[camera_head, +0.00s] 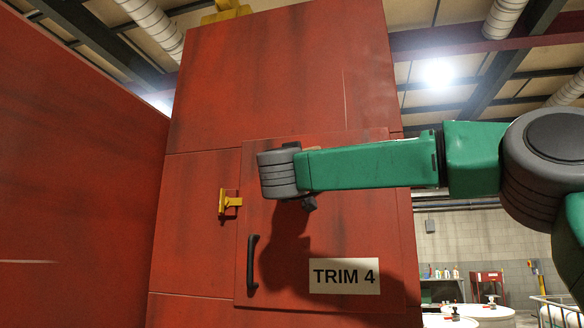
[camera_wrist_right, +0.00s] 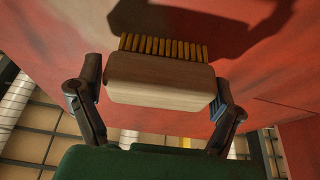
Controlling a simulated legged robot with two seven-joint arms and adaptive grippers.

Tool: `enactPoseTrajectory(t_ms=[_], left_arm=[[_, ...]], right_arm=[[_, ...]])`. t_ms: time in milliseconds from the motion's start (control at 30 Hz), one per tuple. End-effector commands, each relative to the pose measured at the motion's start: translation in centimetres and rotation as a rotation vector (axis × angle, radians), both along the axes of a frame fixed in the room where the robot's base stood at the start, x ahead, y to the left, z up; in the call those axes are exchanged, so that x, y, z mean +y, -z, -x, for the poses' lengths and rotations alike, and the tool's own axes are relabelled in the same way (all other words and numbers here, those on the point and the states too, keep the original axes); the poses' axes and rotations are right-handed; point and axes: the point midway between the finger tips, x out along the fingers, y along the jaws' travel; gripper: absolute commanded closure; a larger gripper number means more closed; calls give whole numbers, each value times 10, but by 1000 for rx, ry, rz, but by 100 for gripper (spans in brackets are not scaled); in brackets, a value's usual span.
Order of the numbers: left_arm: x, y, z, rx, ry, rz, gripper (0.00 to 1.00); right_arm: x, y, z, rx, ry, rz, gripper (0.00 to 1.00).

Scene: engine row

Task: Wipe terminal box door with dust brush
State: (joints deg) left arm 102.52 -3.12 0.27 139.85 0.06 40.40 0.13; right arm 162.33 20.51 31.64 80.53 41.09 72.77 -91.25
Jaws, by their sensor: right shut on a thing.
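The terminal box door (camera_head: 350,230) is a red, smudged panel with a black handle (camera_head: 253,262) at its left and a white "TRIM 4" label (camera_head: 344,276) low down. It looks closed. My right arm reaches in from the right across the door's upper part and casts a shadow on it. In the right wrist view my right gripper (camera_wrist_right: 158,80) is shut on the dust brush (camera_wrist_right: 158,84), a pale wooden block with yellow bristles. The bristles point toward a red surface; whether they touch it I cannot tell. My left gripper is not in view.
A yellow latch (camera_head: 230,202) sticks out left of the door. A red wall (camera_head: 75,190) stands close on the left. At the lower right, behind, are white drums (camera_head: 490,314) and a shelf with bottles.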

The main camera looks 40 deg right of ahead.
Motion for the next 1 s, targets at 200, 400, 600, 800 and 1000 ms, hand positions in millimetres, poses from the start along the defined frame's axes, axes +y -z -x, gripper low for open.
enactPoseTrajectory(t_ms=[200,400,600,800,1000], left_arm=[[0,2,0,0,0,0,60],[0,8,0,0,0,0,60],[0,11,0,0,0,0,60],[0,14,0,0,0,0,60],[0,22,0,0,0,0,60]], right_arm=[[-7,1,5,1,3,-1,49],[-17,1,18,0,3,-3,49],[-27,1,30,0,3,-3,49],[-33,2,36,1,3,-4,49],[-44,4,50,2,0,-7,49]])
